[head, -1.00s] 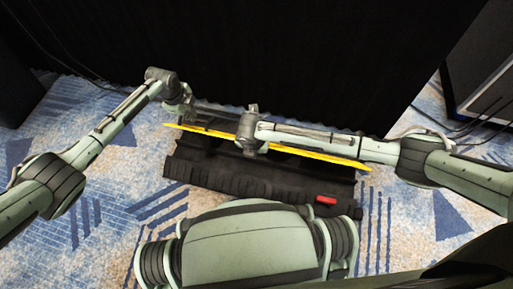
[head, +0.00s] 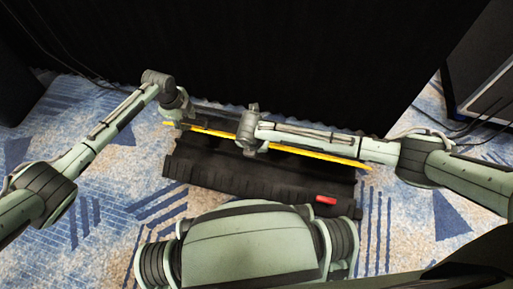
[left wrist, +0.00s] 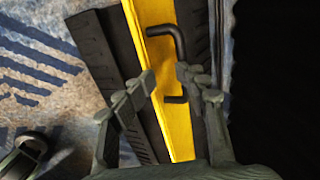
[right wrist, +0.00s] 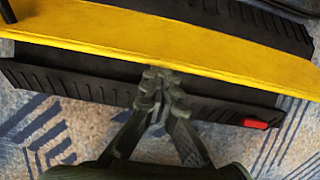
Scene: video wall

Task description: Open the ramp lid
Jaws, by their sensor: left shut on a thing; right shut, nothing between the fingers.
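The ramp (head: 230,176) is a black ribbed cable ramp on the carpet, with a long yellow lid (head: 310,154) seen nearly edge-on in the head view. In the left wrist view the yellow lid (left wrist: 172,65) carries a bent black handle (left wrist: 181,42). My left gripper (head: 182,113) is at the lid's left end; its fingers (left wrist: 167,78) are shut on the handle, part of which they hide. In the right wrist view my right gripper (right wrist: 158,82) is shut and empty, with its tips at the near edge of the yellow lid (right wrist: 130,32). I cannot tell whether they touch it.
A black curtain (head: 270,60) hangs close behind the ramp. A red piece (head: 326,200) sits at the ramp's front right. A dark case (head: 485,65) and cables (head: 480,125) are at the right. Patterned carpet (head: 120,190) is free at the left.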

